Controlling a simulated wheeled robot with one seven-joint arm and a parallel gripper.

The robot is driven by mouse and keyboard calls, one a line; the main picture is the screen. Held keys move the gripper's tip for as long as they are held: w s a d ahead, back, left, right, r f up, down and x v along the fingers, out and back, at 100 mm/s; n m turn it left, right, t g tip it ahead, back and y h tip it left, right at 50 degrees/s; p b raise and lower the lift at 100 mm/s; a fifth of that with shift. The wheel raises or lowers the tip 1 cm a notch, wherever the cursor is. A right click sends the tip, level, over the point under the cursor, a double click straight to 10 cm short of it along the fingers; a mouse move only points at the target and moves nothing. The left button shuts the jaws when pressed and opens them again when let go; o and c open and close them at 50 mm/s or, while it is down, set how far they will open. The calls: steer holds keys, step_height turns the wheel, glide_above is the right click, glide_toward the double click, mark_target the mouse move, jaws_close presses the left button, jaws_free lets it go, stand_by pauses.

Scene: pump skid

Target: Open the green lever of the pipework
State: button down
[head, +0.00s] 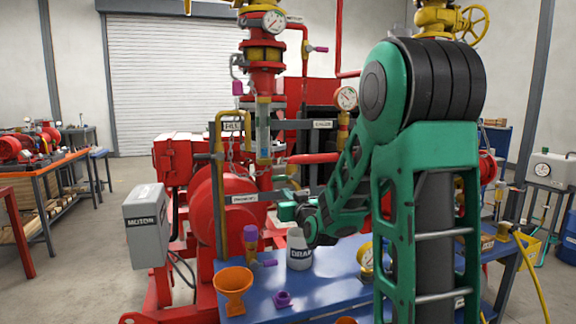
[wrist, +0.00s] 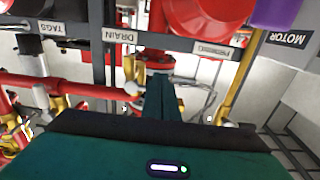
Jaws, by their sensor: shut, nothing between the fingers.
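I cannot pick out a green lever for certain in either view. The pipework is red with yellow and brass fittings; its upright column (head: 265,85) stands in the middle of the head view. My gripper (head: 287,210) is shut and empty, low in front of the skid above the blue bench, partly hidden by my own green arm. In the wrist view my shut gripper (wrist: 163,88) points at the frame and red pipes. A red horizontal pipe (wrist: 75,89) with brass fittings lies left of it. My arm hides much of the right-hand pipework in the head view.
A grey motor box (head: 147,225) stands left. Grey rails with labels (head: 244,198) cross before the pipes. Open floor lies at left.

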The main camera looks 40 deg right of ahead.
mark_target(279, 177)
steer(key=shift+w+d+r, duration=0.1)
steer(key=shift+w+r, duration=0.35)
steer(key=shift+w, duration=0.5)
steer(key=shift+w+d+r, duration=0.1)
steer(key=shift+w+r, duration=0.4)
steer(key=shift+w, duration=0.45)
steer(key=shift+w+d+r, duration=0.1)
steer(key=shift+w+r, duration=0.35)
steer(key=shift+w, duration=0.5)
steer(key=shift+r, duration=0.75)
steer(key=shift+d+r, duration=0.15)
steer(key=shift+r, duration=0.55)
steer(key=shift+s+d+r, duration=0.1)
steer(key=shift+d+r, duration=0.15)
steer(key=shift+r, duration=0.2)
steer(key=shift+s+d+r, duration=0.1)
steer(key=shift+d+r, duration=0.15)
steer(key=shift+r, duration=0.2)
steer(key=shift+s+d+r, duration=0.15)
steer(key=shift+d+r, duration=0.35)
steer(key=shift+s+d+r, duration=0.15)
steer(key=shift+d+r, duration=0.2)
steer(key=shift+d, duration=0.35)
steer(key=shift+a, duration=0.7)
